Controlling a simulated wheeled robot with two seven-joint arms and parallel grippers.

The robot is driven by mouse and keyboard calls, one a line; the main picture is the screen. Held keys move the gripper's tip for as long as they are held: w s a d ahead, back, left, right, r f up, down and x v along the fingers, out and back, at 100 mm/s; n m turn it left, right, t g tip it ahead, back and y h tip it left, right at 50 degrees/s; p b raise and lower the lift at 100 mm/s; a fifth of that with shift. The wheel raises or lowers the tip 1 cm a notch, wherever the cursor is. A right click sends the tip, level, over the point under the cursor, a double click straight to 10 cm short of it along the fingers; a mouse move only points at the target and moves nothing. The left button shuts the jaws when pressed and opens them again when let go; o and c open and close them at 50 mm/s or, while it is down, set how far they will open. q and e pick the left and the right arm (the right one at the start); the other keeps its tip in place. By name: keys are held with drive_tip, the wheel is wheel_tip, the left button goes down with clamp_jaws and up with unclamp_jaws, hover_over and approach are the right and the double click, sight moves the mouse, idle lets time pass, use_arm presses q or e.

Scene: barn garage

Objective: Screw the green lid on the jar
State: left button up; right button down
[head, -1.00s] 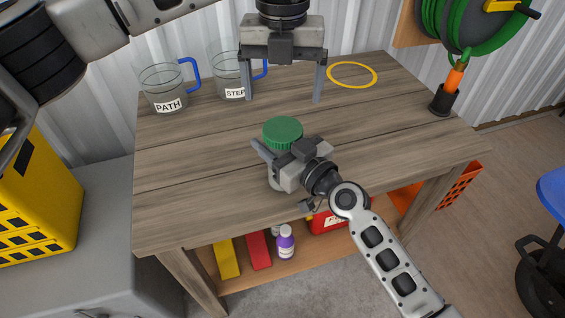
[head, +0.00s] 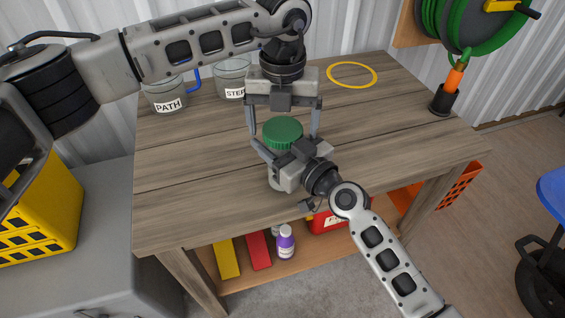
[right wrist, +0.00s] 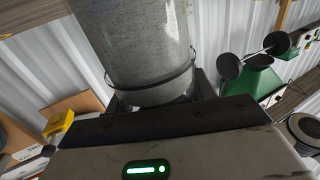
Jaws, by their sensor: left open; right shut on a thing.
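The green lid (head: 283,131) sits flat at the top of the jar; whether it is threaded cannot be seen. The jar (head: 274,181) stands upright on the workbench, mostly hidden by my right gripper (head: 281,153), which is shut on it from the front right. In the right wrist view the clear jar (right wrist: 145,45) fills the space before the gripper; the lid does not show there. My left gripper (head: 283,136) points down from above, open, with one finger on each side of the lid. Gaps seem to remain between the fingers and the lid.
Two clear mugs, PATH (head: 167,95) and STEP (head: 233,80), stand at the back left of the workbench (head: 400,125). A yellow ring (head: 352,75) lies at the back. An orange-and-black tool (head: 446,93) stands at the right. The bench's right middle is clear.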

use_arm(q)
drive_tip(key=c, duration=1.1)
drive_tip(key=o, duration=1.1)
drive_tip(key=shift+r, duration=2.25)
wheel_tip(320, 180, up, 4)
drive_tip(key=shift+f, duration=0.2)
